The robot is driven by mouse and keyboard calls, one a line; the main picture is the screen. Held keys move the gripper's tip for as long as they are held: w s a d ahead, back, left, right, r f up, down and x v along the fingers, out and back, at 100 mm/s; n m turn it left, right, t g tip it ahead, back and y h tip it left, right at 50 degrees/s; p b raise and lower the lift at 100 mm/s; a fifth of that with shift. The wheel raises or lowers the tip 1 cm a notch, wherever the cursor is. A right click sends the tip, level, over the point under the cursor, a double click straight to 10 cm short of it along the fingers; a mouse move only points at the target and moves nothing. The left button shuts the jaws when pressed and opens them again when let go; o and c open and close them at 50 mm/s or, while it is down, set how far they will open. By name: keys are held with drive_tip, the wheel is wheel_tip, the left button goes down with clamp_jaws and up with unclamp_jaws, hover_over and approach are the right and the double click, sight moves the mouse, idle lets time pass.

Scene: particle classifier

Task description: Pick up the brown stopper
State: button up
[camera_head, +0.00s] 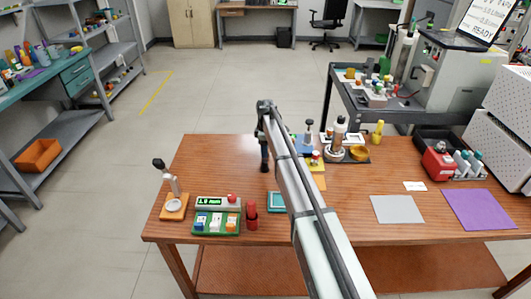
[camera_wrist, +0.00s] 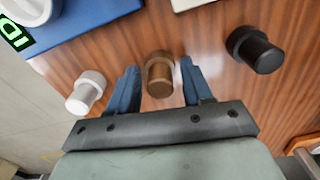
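My gripper (camera_wrist: 158,67) is open, with one blue finger on each side of the stopper. A small gap shows between the stopper and each finger, so it does not look gripped. In the head view my gripper (camera_head: 264,165) is low near the far edge of the table, left of centre. I cannot make out the brown stopper there.
A white stopper (camera_wrist: 86,92) lies left and a black stopper (camera_wrist: 254,50) right of my gripper. A blue device (camera_wrist: 75,22) is at the upper left. In the head view a green device (camera_head: 216,217) sits on the table (camera_head: 365,232).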

drive_tip(key=c, duration=0.8)
drive_tip(key=shift+o, duration=0.2)
